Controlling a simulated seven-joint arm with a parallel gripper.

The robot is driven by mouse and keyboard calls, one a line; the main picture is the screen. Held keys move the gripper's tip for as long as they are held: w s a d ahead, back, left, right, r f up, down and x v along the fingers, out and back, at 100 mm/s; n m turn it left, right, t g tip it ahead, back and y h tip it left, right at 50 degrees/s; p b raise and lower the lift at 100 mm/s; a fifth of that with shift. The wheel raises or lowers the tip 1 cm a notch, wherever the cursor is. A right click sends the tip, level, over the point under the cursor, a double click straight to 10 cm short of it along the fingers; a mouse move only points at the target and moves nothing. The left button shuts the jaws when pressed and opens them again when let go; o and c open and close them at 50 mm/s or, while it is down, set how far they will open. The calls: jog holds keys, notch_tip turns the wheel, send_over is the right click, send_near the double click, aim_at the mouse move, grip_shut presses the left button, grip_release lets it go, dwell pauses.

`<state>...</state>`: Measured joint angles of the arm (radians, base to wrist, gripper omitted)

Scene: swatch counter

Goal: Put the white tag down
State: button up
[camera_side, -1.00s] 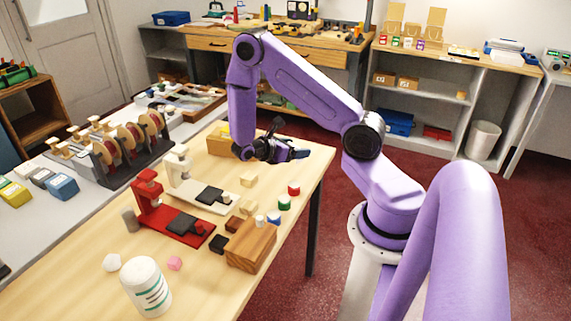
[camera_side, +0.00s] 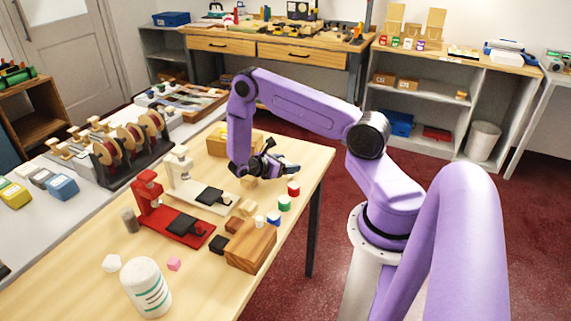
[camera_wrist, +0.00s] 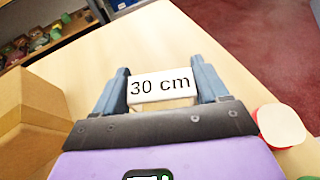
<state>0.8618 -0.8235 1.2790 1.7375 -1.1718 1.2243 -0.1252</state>
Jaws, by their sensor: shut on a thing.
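The white tag (camera_wrist: 160,86), printed "30 cm", is held between the two blue-grey fingers of my gripper (camera_wrist: 159,76) in the wrist view. A tan piece (camera_wrist: 165,104) shows just below the tag; I cannot tell whether it touches it. In the side view my gripper (camera_side: 284,171) is low over the far right part of the wooden table (camera_side: 312,165). The tag cannot be made out there.
A cardboard-coloured box (camera_wrist: 30,110) stands left of my gripper. A red-and-white pot (camera_wrist: 281,124) is close on its right. Green (camera_side: 284,203) and blue (camera_side: 273,217) pots stand nearer. The table beyond the fingers is clear, up to its edge over the red floor.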

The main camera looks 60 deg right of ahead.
jog(key=o, duration=1)
jog(key=shift+f, duration=0.1)
